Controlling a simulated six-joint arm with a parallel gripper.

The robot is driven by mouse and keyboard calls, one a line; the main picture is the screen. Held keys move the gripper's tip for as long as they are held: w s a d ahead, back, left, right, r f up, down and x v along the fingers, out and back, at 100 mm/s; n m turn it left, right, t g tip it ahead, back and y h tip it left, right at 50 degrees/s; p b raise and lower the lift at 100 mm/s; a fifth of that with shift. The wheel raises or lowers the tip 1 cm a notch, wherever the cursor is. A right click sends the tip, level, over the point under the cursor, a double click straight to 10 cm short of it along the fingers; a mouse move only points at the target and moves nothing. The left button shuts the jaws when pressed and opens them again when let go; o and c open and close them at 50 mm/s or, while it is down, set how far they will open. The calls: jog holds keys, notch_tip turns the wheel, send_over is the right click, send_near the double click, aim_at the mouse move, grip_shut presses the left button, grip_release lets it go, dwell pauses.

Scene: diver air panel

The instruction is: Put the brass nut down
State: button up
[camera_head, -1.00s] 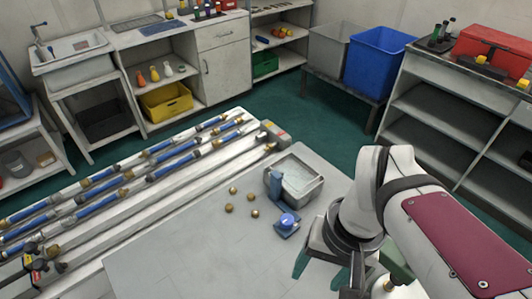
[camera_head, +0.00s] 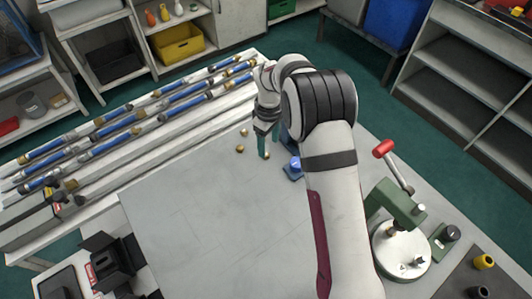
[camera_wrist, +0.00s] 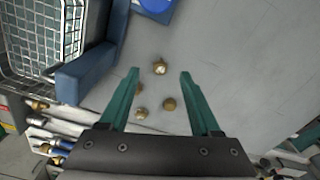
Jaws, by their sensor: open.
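Several small brass nuts lie loose on the grey bench top. In the wrist view one brass nut (camera_wrist: 159,67) shows near the line between my fingertips; others (camera_wrist: 169,104) lie closer to the palm, one partly behind the left finger. My gripper (camera_wrist: 160,75) has its two green fingers spread, with nothing held between them. In the head view my gripper (camera_head: 267,146) points down beside the nuts (camera_head: 240,149), and my arm hides part of that area. I cannot tell its exact height above the bench.
A blue block (camera_wrist: 85,76) and wire basket (camera_wrist: 30,55) stand close left of my gripper in the wrist view. A blue fixture (camera_head: 293,170) sits right of the nuts. Hose rails (camera_head: 130,134) line the far-left edge. A green press (camera_head: 397,205) stands right. The bench's middle is clear.

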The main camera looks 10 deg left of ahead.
aim_at(267, 155)
jog(key=f, duration=0.4)
jog(key=shift+w+a+f, duration=0.1)
jog(key=shift+a+f, duration=0.1)
jog(key=shift+f, duration=0.2)
grip_shut()
